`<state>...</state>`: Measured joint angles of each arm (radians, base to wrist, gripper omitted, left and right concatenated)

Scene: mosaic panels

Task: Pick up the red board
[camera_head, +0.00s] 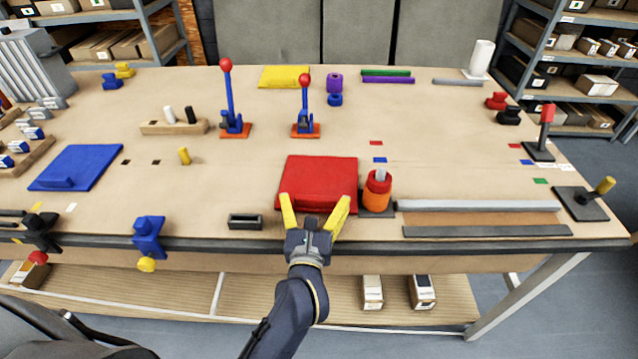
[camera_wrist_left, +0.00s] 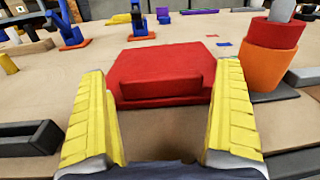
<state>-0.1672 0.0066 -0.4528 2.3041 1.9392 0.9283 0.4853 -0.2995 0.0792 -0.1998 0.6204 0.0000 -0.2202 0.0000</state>
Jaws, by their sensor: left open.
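The red board (camera_head: 319,172) lies flat on the workbench near its front edge, with a raised red block along its near side. My left gripper (camera_head: 315,199) is open, its two yellow fingers at the board's near edge. In the left wrist view the fingers (camera_wrist_left: 160,105) stand apart on either side of the near part of the red board (camera_wrist_left: 165,65), with nothing between them that I can see held. Whether the fingers touch the board I cannot tell. My right gripper is not in view.
An orange and red cylinder (camera_head: 377,190) stands close to the board's right. A small dark tray (camera_head: 245,221) lies to its left. A long grey bar (camera_head: 478,206) lies further right. Two blue levers with red knobs (camera_head: 229,95) stand behind. A blue board (camera_head: 78,167) lies at left.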

